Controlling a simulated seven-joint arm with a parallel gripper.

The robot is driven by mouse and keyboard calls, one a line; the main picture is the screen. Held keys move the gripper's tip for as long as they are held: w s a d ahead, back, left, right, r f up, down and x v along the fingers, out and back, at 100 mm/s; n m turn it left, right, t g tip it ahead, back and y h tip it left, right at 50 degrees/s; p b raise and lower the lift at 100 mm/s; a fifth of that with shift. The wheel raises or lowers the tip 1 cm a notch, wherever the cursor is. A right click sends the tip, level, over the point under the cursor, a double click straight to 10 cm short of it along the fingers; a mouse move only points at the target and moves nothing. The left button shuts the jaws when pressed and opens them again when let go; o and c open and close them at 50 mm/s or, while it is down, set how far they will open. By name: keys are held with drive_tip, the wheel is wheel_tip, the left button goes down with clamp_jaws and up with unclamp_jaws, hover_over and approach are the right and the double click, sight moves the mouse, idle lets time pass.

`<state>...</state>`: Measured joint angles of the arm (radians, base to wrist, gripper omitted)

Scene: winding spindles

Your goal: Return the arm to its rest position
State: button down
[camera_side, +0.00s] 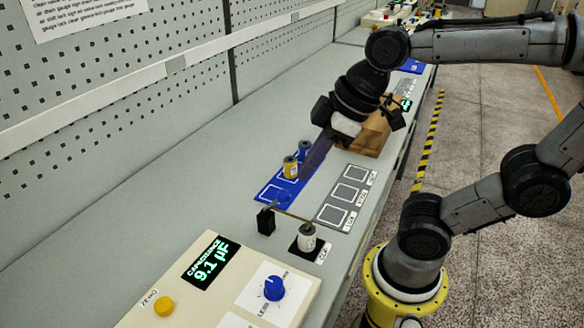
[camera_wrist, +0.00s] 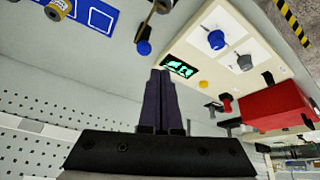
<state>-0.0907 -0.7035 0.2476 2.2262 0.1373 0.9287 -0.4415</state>
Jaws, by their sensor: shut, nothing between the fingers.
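My gripper (camera_side: 306,174) hangs over the bench in the side view, its dark purple fingers pointing down and left. In the wrist view the fingers of my gripper (camera_wrist: 160,74) lie together, shut, with nothing between them. A yellow spool (camera_side: 291,168) and a blue spool (camera_side: 305,151) stand on the blue marked mat (camera_side: 265,193), beside the fingers in the side view. The yellow spool also shows in the wrist view (camera_wrist: 58,9). Whether the fingers touch anything below is unclear, but the wrist view shows them clear of objects.
A white cylinder (camera_side: 306,240) stands on a black pad, near a black post (camera_side: 266,221) with a thin rod. A grey tray (camera_side: 325,214) with outlined squares lies to the right. The capacitance meter (camera_side: 208,259) stands in front. A cardboard box (camera_side: 373,137) is behind my gripper.

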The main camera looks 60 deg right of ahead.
drive_tip(key=shift+s+d+r, duration=0.1)
drive_tip(key=shift+s+r, duration=0.05)
drive_tip(key=s+d+f+m+h, duration=0.1)
drive_tip(key=s+d+f+m, duration=0.1)
drive_tip(key=s+d+m, duration=0.2)
drive_tip(key=shift+f+m+t+h, duration=0.2)
drive_tip(key=shift+m+t+h, duration=0.1)
drive_tip(key=shift+m, duration=0.4)
